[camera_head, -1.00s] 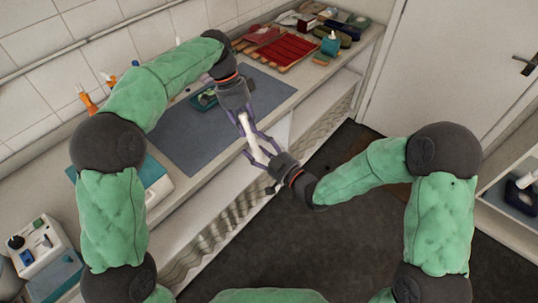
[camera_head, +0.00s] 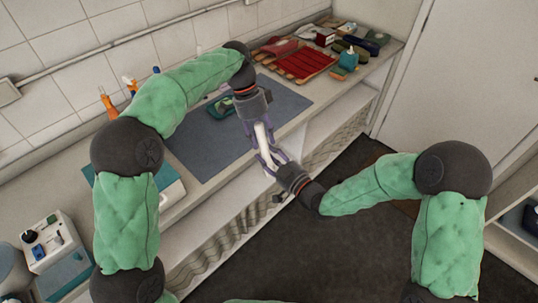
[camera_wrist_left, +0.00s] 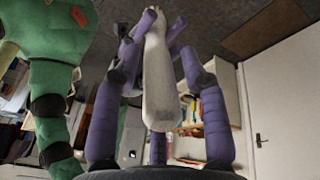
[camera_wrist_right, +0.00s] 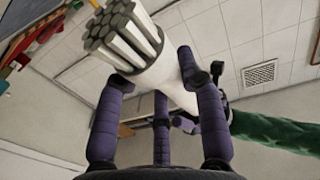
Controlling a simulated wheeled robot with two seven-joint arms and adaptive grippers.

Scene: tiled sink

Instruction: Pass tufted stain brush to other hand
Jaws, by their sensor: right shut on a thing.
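The tufted stain brush (camera_head: 261,134) has a white handle and spans the gap between my two grippers, in front of the counter. In the right wrist view its grey-tufted white head (camera_wrist_right: 125,38) sticks out to the upper left. My right gripper (camera_head: 271,158) is shut on the brush just behind that head. In the left wrist view the handle (camera_wrist_left: 160,85) points down between the purple fingers of my left gripper (camera_head: 259,128), its end near the palm. These fingers stand apart on both sides of the handle and look open. Exact contact is hard to see.
The blue-grey mat (camera_head: 205,147) lies on the counter with a green dish (camera_head: 217,108) on it. A red slatted rack (camera_head: 303,64) and several small items stand at the back right. Orange bottles (camera_head: 107,103) stand by the tiled wall. The floor below the grippers is clear.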

